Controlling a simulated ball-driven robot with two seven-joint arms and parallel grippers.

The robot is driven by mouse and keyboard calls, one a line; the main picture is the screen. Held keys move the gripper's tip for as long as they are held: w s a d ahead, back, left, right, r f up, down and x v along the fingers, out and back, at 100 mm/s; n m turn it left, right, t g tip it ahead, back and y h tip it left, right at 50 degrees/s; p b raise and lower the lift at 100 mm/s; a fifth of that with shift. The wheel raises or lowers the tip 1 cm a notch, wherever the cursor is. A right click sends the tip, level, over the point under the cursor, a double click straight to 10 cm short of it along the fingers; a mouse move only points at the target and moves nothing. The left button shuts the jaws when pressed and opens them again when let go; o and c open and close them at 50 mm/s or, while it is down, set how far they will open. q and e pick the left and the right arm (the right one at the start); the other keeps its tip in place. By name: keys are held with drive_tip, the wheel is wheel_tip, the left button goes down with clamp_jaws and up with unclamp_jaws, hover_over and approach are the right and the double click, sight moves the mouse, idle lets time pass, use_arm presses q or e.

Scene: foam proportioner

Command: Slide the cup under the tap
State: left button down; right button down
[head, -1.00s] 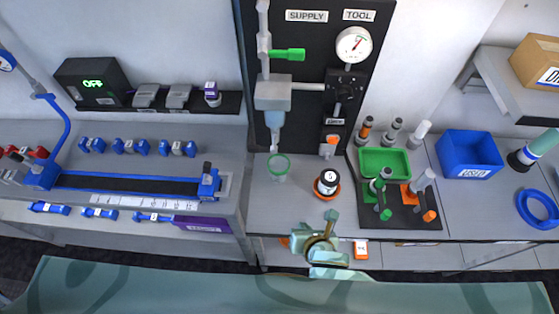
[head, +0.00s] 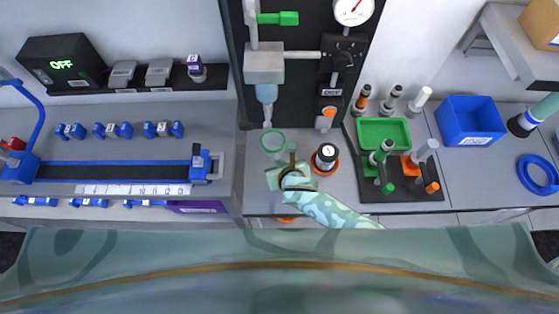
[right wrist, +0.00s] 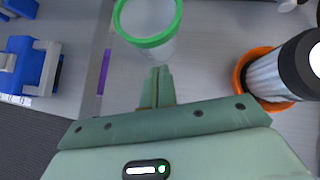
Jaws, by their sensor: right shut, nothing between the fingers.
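The clear cup with a green rim (head: 273,143) stands upright on the grey bench, just below the tap's pale blue nozzle (head: 266,95) in the head view. Whether it is directly beneath the outlet I cannot tell. My right gripper (head: 292,155) is at the cup's near right side. In the right wrist view the shut, empty fingers (right wrist: 157,85) point at the cup (right wrist: 148,45), their tips very close to its wall. Whether they touch it I cannot tell. My left gripper is not in view.
A dark-capped bottle (head: 326,155) in an orange ring stands right of the cup. Farther right are a green tray (head: 383,133), upright fittings and a blue bin (head: 470,120). A black backboard (head: 300,85) rises behind. A rail bench (head: 120,172) is at left.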

sight(277, 151)
drive_tip(key=shift+w, duration=0.45)
drive_tip(key=shift+w+a+f, duration=0.1)
drive_tip(key=shift+w, duration=0.25)
drive_tip(key=w, duration=0.2)
drive_tip(key=w+a, duration=0.1)
drive_tip(key=w, duration=0.1)
drive_tip(key=shift+w+a, duration=0.1)
drive_tip(key=shift+a, duration=0.1)
drive_tip(key=shift+d, duration=0.1)
